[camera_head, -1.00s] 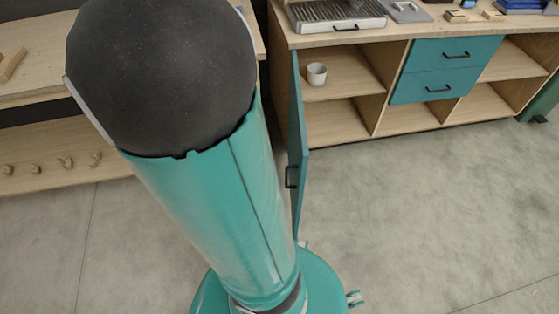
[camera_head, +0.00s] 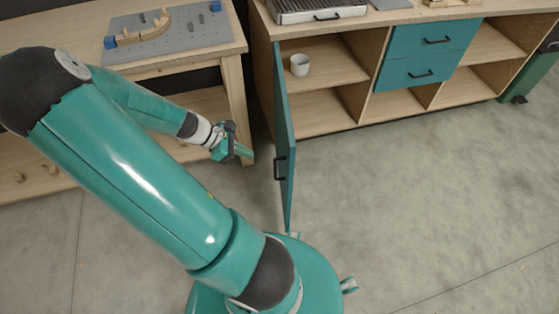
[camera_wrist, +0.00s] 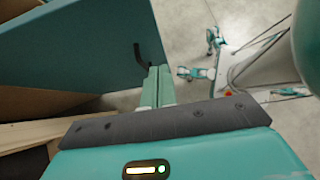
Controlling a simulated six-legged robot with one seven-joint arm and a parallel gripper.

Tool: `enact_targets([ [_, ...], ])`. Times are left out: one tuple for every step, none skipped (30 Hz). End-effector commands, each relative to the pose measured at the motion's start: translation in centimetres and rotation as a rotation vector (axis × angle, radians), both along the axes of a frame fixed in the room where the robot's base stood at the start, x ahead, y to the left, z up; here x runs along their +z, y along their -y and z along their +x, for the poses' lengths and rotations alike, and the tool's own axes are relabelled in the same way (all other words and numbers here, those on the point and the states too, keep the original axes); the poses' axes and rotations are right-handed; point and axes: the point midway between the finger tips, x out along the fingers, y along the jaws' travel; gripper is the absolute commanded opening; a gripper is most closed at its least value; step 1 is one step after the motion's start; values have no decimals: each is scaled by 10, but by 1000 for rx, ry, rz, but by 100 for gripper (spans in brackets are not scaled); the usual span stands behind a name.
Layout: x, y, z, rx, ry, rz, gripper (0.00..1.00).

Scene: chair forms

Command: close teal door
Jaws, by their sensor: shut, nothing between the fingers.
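The teal door (camera_head: 284,150) stands open at the left end of the cabinet, swung out toward me and seen nearly edge-on. Its dark handle (camera_head: 279,168) is on the side facing left. My gripper (camera_head: 246,153) is left of the door, apart from it, with its fingers pointing right toward it. In the wrist view the shut fingers (camera_wrist: 158,72) point up the picture, and the door (camera_wrist: 75,45) fills the upper left with its dark handle (camera_wrist: 139,56) just beyond the fingertips. I cannot tell from the wrist view whether they touch.
A white cup (camera_head: 299,65) stands on the upper shelf behind the door. Two teal drawers (camera_head: 422,55) are shut. A wooden workbench (camera_head: 236,90) stands close behind my gripper on the left. The floor (camera_head: 420,190) right of the door is clear.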

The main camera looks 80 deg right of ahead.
Motion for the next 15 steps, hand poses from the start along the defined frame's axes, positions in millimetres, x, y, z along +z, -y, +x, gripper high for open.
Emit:
enact_targets([
  [-5,1,-6,-3,-3,0,0],
  [-9,3,-10,-4,-4,1,0],
  [-14,4,-15,-4,-3,0,0],
  [-18,6,-18,-5,-4,1,0],
  [-22,7,-22,-4,-3,0,0],
  [-28,9,-28,-5,-4,1,0],
  [-32,11,-32,-6,-3,0,0],
  [-36,12,-35,-5,-4,1,0],
  [-42,14,-41,-5,-4,1,0],
  [-46,16,-45,-5,-4,1,0],
  [-50,17,-49,-6,-4,2,0],
  [-56,19,-54,-6,-4,2,0],
  [-60,20,-58,-4,-3,2,0],
  [-64,22,-62,-4,-4,2,0],
  [-64,25,-68,-6,0,0,0],
])
